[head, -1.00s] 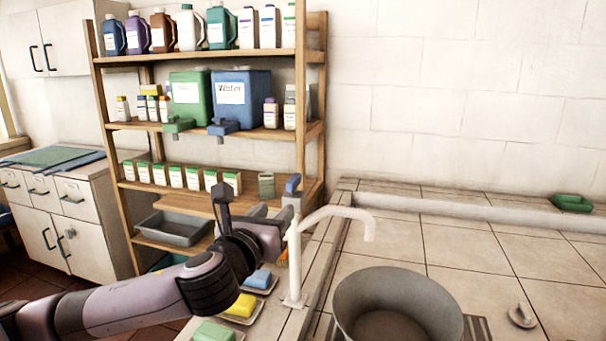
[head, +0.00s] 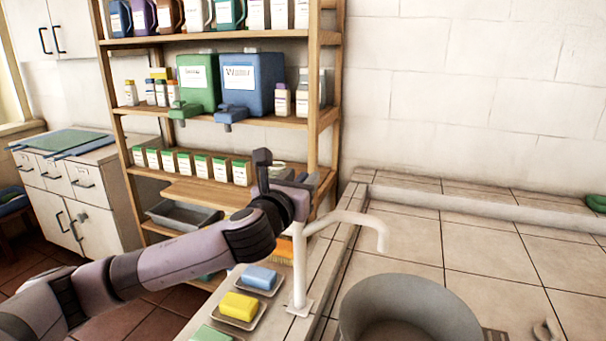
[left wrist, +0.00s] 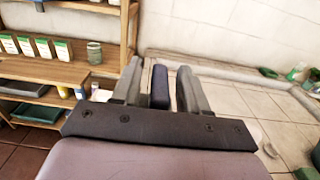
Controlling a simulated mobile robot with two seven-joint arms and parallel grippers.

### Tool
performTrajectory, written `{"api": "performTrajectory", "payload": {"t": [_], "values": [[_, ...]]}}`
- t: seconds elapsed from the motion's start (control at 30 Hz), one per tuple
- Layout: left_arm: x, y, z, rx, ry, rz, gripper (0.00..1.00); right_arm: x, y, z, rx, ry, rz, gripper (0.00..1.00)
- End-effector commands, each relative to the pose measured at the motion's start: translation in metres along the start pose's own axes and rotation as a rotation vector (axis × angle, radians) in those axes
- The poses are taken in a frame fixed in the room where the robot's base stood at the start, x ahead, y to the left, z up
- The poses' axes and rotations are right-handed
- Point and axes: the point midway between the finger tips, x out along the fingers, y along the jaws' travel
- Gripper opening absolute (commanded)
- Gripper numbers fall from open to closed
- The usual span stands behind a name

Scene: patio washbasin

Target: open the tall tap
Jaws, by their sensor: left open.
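The tall tap (head: 299,265) is white, with an upright post and a spout (head: 352,217) curving right toward the grey basin (head: 410,310). My left gripper (head: 303,182) is at the top of the post and hides the tap's lever in the head view. In the left wrist view the dark blue lever (left wrist: 159,88) stands between my two grey fingers, one on each side. The fingers are open, with a narrow gap showing beside the lever. My right gripper is not in view.
Soap dishes with a blue bar (head: 259,278) and a yellow bar (head: 239,306) lie left of the tap post, below my left arm. A wooden shelf (head: 328,112) with bottles and canisters stands close behind the gripper. The tiled counter (head: 480,255) right of the tap is mostly clear.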

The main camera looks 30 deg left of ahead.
Motion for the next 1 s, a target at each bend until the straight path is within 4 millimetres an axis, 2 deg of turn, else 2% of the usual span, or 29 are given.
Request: {"api": "performTrajectory", "payload": {"t": [0.2,0.53,0.67,1.0], "values": [[0.015,0.000,0.001,-0.001,-0.001,-0.001,0.44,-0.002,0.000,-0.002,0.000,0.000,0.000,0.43],[0.018,0.000,0.000,0.000,0.000,-0.001,0.44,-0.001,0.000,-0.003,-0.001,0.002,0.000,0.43],[0.018,0.000,0.000,0.000,0.000,-0.001,0.01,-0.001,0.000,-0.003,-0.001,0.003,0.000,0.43],[0.018,0.000,0.000,-0.001,0.000,0.023,0.00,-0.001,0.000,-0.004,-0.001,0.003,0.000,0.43]]}}
